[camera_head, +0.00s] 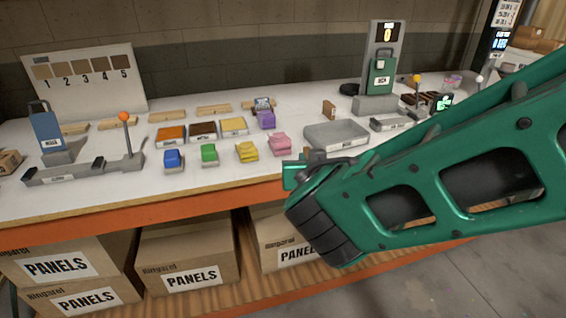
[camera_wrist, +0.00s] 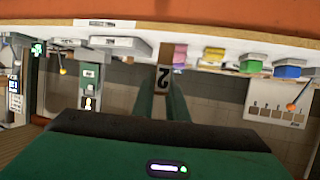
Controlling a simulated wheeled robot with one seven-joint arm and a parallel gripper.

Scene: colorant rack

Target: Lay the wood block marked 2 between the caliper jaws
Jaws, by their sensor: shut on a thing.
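The wood block marked 2 (camera_wrist: 163,78) shows in the wrist view, its dark 2 on a white label. My gripper (camera_wrist: 163,82) is shut on it, with one green finger on each side. A long grey fixture (camera_head: 82,172) with upright jaws and an orange-knobbed lever, apparently the caliper, lies at the table's left front, well apart from my gripper. Its jaws look empty.
Blue, green, yellow and pink blocks (camera_head: 209,154) stand along the front between the fixture and my gripper. Coloured trays (camera_head: 203,132) and wood strips lie behind them. A grey tray (camera_head: 335,135) is near my gripper. A blue upright device (camera_head: 45,128) stands behind the fixture.

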